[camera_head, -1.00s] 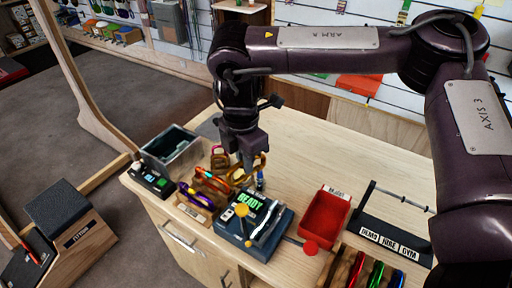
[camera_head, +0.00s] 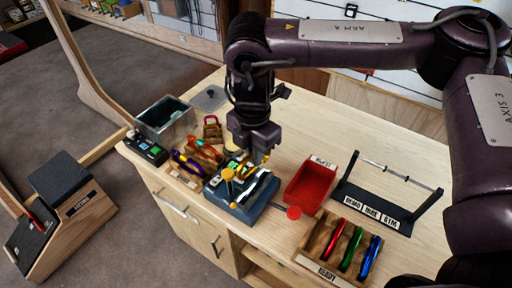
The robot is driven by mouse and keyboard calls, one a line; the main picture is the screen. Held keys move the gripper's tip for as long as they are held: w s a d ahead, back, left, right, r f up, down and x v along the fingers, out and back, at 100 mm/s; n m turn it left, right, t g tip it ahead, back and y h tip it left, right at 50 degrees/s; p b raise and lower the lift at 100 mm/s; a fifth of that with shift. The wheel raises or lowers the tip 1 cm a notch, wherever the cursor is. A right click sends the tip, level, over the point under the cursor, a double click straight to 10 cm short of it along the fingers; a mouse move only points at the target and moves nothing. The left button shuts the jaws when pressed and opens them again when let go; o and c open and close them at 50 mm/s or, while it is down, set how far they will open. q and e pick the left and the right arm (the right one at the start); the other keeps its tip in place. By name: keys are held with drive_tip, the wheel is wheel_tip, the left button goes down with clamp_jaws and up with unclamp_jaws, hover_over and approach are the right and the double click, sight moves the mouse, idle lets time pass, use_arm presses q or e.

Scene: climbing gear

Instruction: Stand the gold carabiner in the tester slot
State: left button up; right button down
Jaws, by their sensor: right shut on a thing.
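My right gripper (camera_head: 254,151) points down over the back of the blue-grey tester (camera_head: 236,210) and is shut on the gold carabiner (camera_head: 266,158). Only small gold parts of the carabiner show around the fingers, so its tilt is hard to tell. The fingers and carabiner hide the tester slot and most of its display. I cannot tell whether the carabiner touches the slot. The tester has a yellow knob (camera_head: 228,175) and a red round handle (camera_head: 293,212) on a rod at its right. My left gripper is not in view.
A wooden rack with orange and purple carabiners (camera_head: 190,165) stands close left of the tester. A grey bin (camera_head: 165,118) is behind it. A red tray (camera_head: 312,184), a READY rack (camera_head: 318,262) with several carabiners and a bar stand (camera_head: 395,212) are to the right.

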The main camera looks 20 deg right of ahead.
drive_tip(key=shift+s+n, duration=0.3)
drive_tip(key=shift+n, duration=0.3)
wheel_tip(320, 180, down, 4)
drive_tip(key=b, duration=0.4)
drive_tip(key=shift+s+f, duration=0.1)
idle(0.4)
drive_tip(key=shift+f, duration=0.65)
